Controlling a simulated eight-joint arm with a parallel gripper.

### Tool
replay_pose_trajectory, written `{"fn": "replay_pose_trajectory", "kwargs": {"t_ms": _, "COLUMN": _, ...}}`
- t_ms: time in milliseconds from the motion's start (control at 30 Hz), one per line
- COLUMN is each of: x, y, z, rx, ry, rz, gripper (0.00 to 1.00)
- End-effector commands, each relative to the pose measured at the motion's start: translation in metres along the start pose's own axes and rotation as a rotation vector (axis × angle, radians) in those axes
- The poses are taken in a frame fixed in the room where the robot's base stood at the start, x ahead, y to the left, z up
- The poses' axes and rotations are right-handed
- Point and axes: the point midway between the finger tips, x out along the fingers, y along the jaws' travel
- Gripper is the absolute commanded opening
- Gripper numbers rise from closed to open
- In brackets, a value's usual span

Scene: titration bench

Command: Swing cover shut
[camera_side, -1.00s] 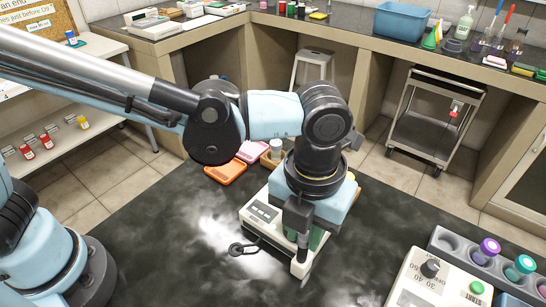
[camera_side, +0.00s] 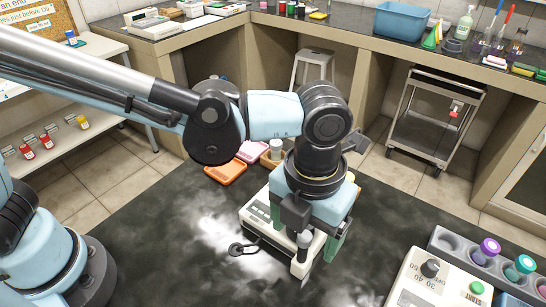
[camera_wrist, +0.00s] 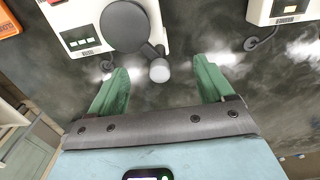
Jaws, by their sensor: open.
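A white instrument (camera_side: 254,219) with a small display panel stands on the dark bench, partly hidden under my gripper in the side view. In the wrist view the instrument (camera_wrist: 84,30) is at the upper left, with a dark round disc (camera_wrist: 124,26) over its face, which looks like the cover. A short dark arm joins the disc to a pale round knob (camera_wrist: 159,71). My gripper (camera_wrist: 161,67) is open, with its green fingers to either side of the knob. In the side view my gripper (camera_side: 306,238) is over the instrument's near end.
A white control box (camera_side: 440,282) and a grey rack (camera_side: 462,247) with coloured caps stand at the right.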

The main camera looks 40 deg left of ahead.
Motion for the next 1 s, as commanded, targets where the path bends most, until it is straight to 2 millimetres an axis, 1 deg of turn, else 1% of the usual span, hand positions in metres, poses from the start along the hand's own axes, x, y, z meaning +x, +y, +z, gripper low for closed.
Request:
{"fn": "replay_pose_trajectory", "kwargs": {"t_ms": 133, "x": -0.001, "y": 0.0, "z": 0.0, "rx": 0.0, "ry": 0.0, "rz": 0.0, "gripper": 0.81}}
{"fn": "replay_pose_trajectory", "kwargs": {"t_ms": 267, "x": -0.008, "y": 0.0, "z": 0.0, "rx": 0.0, "ry": 0.0, "rz": 0.0, "gripper": 0.81}}
{"fn": "replay_pose_trajectory", "kwargs": {"t_ms": 1000, "x": -0.062, "y": 0.0, "z": 0.0, "rx": 0.0, "ry": 0.0, "rz": 0.0, "gripper": 0.81}}
